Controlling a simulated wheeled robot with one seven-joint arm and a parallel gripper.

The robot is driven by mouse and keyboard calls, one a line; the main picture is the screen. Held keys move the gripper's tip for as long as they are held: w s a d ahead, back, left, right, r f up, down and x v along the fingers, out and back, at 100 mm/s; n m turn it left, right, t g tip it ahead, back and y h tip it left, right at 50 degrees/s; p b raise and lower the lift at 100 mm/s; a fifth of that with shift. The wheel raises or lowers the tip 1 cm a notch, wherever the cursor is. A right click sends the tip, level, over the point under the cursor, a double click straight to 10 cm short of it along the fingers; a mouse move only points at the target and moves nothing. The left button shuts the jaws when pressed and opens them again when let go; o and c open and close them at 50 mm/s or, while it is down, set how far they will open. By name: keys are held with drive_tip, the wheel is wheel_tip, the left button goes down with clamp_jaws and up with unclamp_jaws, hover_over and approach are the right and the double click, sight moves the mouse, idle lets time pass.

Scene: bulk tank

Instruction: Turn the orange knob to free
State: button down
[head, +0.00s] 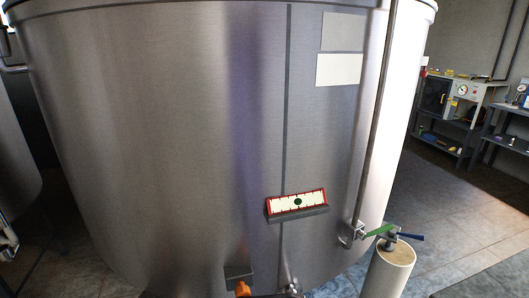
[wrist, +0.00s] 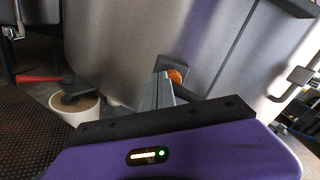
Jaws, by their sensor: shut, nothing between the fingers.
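The orange knob (wrist: 177,76) shows in the wrist view on a dark mounting plate (wrist: 168,65) low on the steel tank (wrist: 130,40). The fingers of my gripper partly cover the knob and plate. My gripper (wrist: 162,78) is shut and empty, its fingertips close to the knob's left side in the picture. I cannot tell whether they touch it. The knob's pointer and any free marking cannot be made out.
A red-and-white gauge strip (head: 297,203) with a dark ledge sits on the tank. At right, a pale cylinder (head: 390,270) stands under green and blue valve handles. In the wrist view, a white bucket (wrist: 75,105) and red handle (wrist: 40,78) are at left. Shelving (head: 455,115) stands far right.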

sight(240, 297)
drive_tip(key=shift+w+d+r+p, duration=0.1)
drive_tip(key=shift+w+r+p, duration=0.1)
drive_tip(key=shift+w, duration=0.85)
drive_tip(key=shift+w+r+p, duration=0.1)
drive_tip(key=shift+w+p, duration=0.15)
drive_tip(key=shift+w, duration=0.85)
drive_tip(key=shift+w+d+r+p, duration=0.1)
drive_tip(key=shift+w+p, duration=0.1)
drive_tip(key=shift+w, duration=0.85)
drive_tip(key=shift+f, duration=0.2)
